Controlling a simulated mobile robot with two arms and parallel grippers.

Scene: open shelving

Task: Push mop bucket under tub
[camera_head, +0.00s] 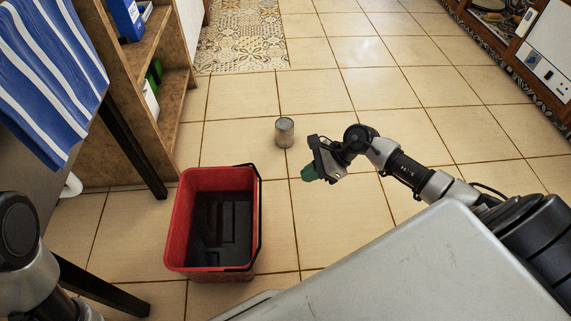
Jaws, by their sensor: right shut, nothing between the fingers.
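The red mop bucket (181,232) stands upright on the tiled floor, with dark liquid or a dark inside and a black handle lying along its right and front rim. The tub (66,190) seems to be the grey body on black legs at the left edge, partly covered by a blue-and-white striped cloth. The bucket stands to the right of its legs, out in the open. My right gripper (309,173) is shut and empty, to the right of the bucket and apart from it. Part of my left arm shows at the lower left, but its gripper is out of view.
A small metal can (285,132) stands on the floor behind the bucket. A wooden shelf unit (145,75) rises at the upper left, and black legs (135,145) stand left of the bucket. A patterned mat (240,36) lies further back. Floor to the right is clear.

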